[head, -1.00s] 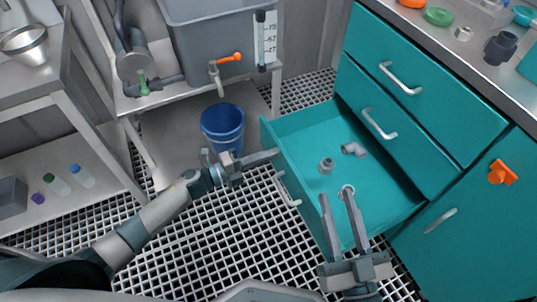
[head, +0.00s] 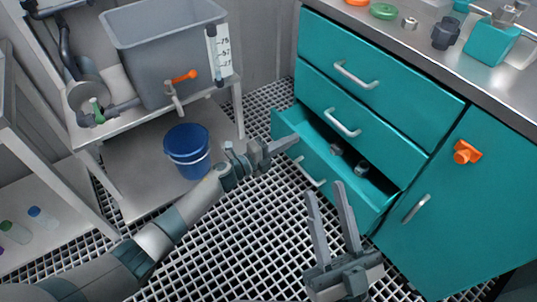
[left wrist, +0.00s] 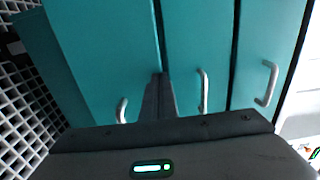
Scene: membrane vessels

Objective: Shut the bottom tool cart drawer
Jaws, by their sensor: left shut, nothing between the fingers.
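The bottom drawer (head: 345,192) of the teal tool cart is partly open, with a narrow strip of its inside showing. Grey pipe fittings (head: 362,168) lie in it. Its white handle (head: 311,173) also shows in the left wrist view (left wrist: 122,110). My left gripper (head: 296,140) is shut and empty, with its fingertips at the drawer front's upper edge, left of the handle; I cannot tell if they touch. In the left wrist view its finger (left wrist: 158,98) points at the teal fronts. My right gripper (head: 325,190) is open and empty, in front of the drawer.
The middle drawer (head: 350,112) and top drawer (head: 375,70) are shut. The cart's door (head: 460,210) is shut at the right, with an orange fitting on it. A blue bucket (head: 187,150) stands on the low shelf under the grey tank (head: 165,50). The grated floor (head: 240,235) is clear.

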